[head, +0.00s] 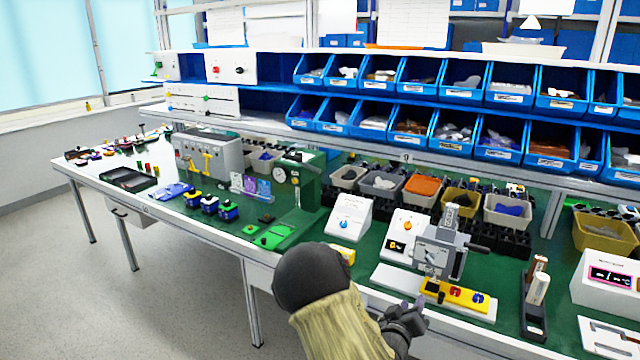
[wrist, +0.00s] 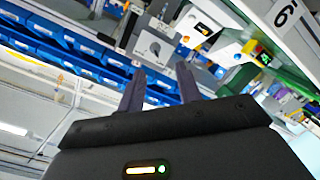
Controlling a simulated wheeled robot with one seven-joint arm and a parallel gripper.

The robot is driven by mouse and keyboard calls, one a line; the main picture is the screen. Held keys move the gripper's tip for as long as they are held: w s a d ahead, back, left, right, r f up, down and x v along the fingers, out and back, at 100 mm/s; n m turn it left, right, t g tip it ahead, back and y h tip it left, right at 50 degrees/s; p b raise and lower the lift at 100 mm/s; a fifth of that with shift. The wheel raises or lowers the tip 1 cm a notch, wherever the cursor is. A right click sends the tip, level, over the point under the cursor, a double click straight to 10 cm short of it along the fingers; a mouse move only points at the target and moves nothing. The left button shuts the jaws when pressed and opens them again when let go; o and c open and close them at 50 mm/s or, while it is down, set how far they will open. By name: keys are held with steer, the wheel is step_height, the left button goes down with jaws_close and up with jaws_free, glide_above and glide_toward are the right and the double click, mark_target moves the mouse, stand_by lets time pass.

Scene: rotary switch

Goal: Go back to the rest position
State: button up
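My gripper (head: 416,306) is at the table's front edge in the head view, in front of the yellow block. In the wrist view its two dark fingers (wrist: 160,75) stand apart with nothing between them, so it is open and empty. A white sloped box with a blue knob (head: 346,223) stands on the green mat, left of and behind my gripper. A second white sloped box with an orange knob (head: 406,227) stands to its right.
A grey machine (head: 441,246) stands just behind my gripper, with a yellow block (head: 460,297) in front of it. A dark holder (head: 533,305) stands to the right. Blue bins (head: 450,137) fill the shelves behind. The floor (head: 130,305) at left is clear.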

steer(key=s+a+r+g+y+p, duration=0.3)
steer(key=s+r, duration=0.1)
steer(key=s, duration=0.3)
steer(key=s+a+r+m+g+y+p, duration=0.1)
steer(key=s+a+r+g+y+p, duration=0.1)
steer(key=s, duration=0.6)
steer(key=s+a+r+g+y+p, duration=0.3)
steer(key=s+a+r+g, duration=0.3)
steer(key=s, duration=0.2)
steer(key=shift+a+y+p, duration=0.15)
steer(key=shift+y+p, duration=0.15)
steer(key=shift+y, duration=0.5)
steer(key=shift+w, duration=0.15)
